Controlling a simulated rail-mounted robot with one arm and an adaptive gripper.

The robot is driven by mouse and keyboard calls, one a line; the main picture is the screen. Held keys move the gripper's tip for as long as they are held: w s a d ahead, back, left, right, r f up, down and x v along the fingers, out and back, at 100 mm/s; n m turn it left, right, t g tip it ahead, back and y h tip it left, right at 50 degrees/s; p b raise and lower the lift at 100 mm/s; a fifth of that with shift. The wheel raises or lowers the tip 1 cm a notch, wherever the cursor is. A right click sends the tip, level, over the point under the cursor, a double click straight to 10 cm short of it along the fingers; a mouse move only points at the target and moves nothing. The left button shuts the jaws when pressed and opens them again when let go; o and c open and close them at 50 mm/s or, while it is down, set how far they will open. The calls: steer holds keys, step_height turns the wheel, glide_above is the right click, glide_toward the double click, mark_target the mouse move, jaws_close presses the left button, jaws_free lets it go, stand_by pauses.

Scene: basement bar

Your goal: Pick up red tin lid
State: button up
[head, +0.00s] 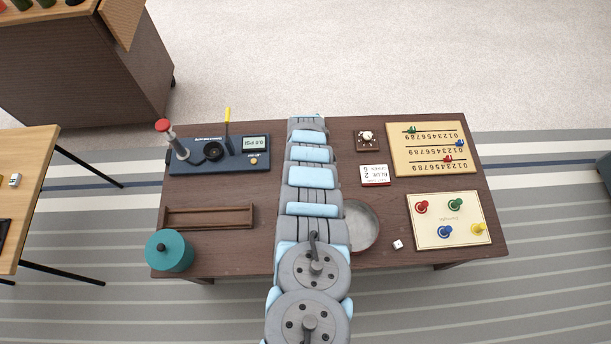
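I cannot make out a red tin lid in the head view. My arm lies across the middle of the dark wooden table (260,262) and hides the strip beneath it. My gripper cannot be made out at the arm's far end. A round, shallow grey metal dish or tin (362,228) sits just right of my arm, partly covered by it. A teal round tin with a dark knob (168,250) stands at the front left corner.
Left are a blue gauge board (220,163), a red-topped post (163,127) and a wooden rack (207,216). Right are a dial block (367,140), a card (375,176), a die (398,244), a number board (433,136) and a pawn board (450,208).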

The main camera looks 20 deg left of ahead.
steer(key=shift+f, duration=0.45)
steer(key=shift+r, duration=0.1)
jaws_close()
